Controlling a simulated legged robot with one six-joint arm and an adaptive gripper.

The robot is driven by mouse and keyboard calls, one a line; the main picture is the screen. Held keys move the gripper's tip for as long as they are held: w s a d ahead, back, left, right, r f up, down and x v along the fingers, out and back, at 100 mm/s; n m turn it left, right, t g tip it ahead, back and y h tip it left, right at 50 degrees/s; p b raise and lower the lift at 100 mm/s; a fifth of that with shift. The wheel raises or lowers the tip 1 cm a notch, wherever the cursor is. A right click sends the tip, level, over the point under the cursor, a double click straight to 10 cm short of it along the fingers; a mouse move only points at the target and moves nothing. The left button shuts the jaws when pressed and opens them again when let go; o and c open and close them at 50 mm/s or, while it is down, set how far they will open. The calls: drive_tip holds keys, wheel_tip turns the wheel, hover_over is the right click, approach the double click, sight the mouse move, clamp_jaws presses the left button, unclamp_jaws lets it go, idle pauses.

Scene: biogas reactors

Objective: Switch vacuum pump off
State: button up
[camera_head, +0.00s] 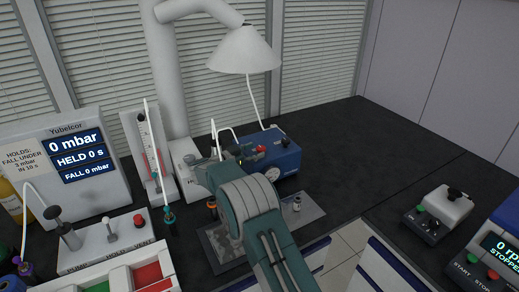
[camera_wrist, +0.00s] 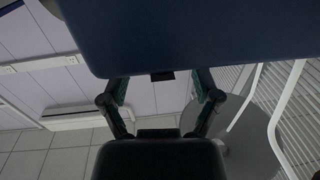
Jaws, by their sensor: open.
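A blue box (camera_head: 282,158) with a round gauge, a red part and a black knob on top stands on the dark bench; it looks like the vacuum pump, but I read no label on it. My gripper (camera_head: 243,154) is at the box's left side, partly hidden by my arm. In the wrist view a dark blue surface (camera_wrist: 200,35), likely the same box, fills the top. A small black piece (camera_wrist: 162,76) shows at its lower edge, between the fingers. My gripper (camera_wrist: 160,86) is open there, with nothing held; contact cannot be told.
A pressure display (camera_head: 75,160) reads 0 mbar. A white panel (camera_head: 108,243) with a red button and a metal valve stands at left. A lamp-like white hood (camera_head: 244,50) hangs above. A stopped rpm controller (camera_head: 498,250) is at right. The bench behind the blue box is clear.

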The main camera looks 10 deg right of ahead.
drive_tip(key=v, duration=1)
drive_tip(key=shift+w, duration=0.15)
drive_tip(key=shift+a, duration=0.1)
